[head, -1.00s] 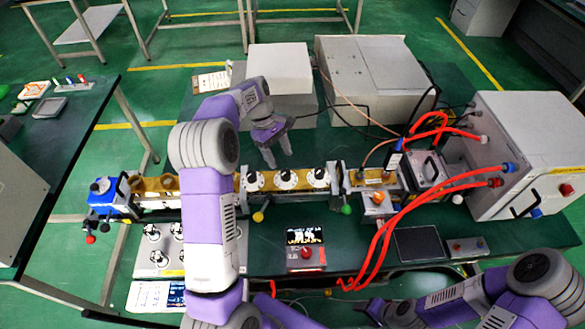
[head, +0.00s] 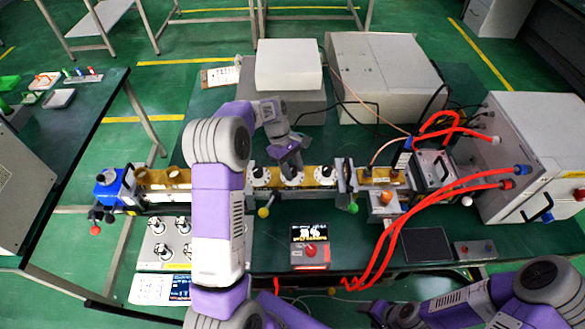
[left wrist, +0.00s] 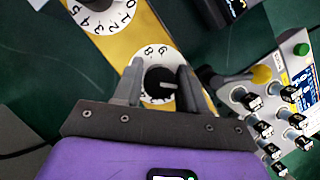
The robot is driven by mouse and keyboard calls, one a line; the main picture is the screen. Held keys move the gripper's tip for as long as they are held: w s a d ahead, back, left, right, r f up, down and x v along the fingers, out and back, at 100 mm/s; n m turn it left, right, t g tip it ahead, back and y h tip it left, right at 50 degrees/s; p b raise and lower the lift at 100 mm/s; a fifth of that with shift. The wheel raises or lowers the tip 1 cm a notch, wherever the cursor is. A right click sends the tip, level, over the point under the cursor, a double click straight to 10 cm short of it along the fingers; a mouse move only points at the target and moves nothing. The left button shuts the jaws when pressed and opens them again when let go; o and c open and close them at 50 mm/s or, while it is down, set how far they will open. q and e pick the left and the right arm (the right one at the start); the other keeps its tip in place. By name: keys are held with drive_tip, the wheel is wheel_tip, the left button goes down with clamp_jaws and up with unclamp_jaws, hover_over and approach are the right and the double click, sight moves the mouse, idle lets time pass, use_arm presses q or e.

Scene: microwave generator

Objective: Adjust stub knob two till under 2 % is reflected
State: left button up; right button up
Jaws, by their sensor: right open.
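The middle stub knob (head: 291,180) is a black knob on a white numbered dial, on the yellow waveguide between two like knobs. My left gripper (head: 292,160) is down over it from behind. In the left wrist view the black knob (left wrist: 160,82) lies between the two fingers of my left gripper (left wrist: 157,84), which are spread with small gaps beside it. Its pointer line faces right; digits 8 and 6 show. A small meter (head: 310,240) in front has a lit display with a percent reading, too blurred to read. My right gripper (head: 385,313) is low at the bottom edge, open and away from the bench parts.
The left stub knob (head: 259,175) and right stub knob (head: 325,174) stand close on both sides. Red hoses (head: 390,235) curve from the grey cabinet (head: 540,150) across the right. A knob panel (head: 165,243) lies front left. A black pad (head: 424,244) lies front right.

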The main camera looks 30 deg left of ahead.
use_arm(q)
drive_tip(key=c, duration=0.6)
drive_tip(key=shift+r+m+g+p, duration=0.1)
drive_tip(key=shift+m+g+p, duration=0.3)
drive_tip(key=shift+m+p, duration=0.55)
drive_tip(key=shift+m+g+y+p, duration=0.3)
drive_tip(key=shift+m+g+p, duration=0.2)
drive_tip(key=shift+m+p, duration=0.6)
drive_tip(key=m+g+y+p, duration=0.1)
drive_tip(key=m, duration=0.3)
drive_tip(key=shift+m, duration=0.35)
drive_tip(key=m+y+p, duration=0.1)
drive_tip(key=m+y, duration=0.1)
drive_tip(key=m, duration=0.2)
drive_tip(key=shift+g, duration=0.3)
drive_tip(key=shift+m, duration=0.3)
drive_tip(key=o, duration=1)
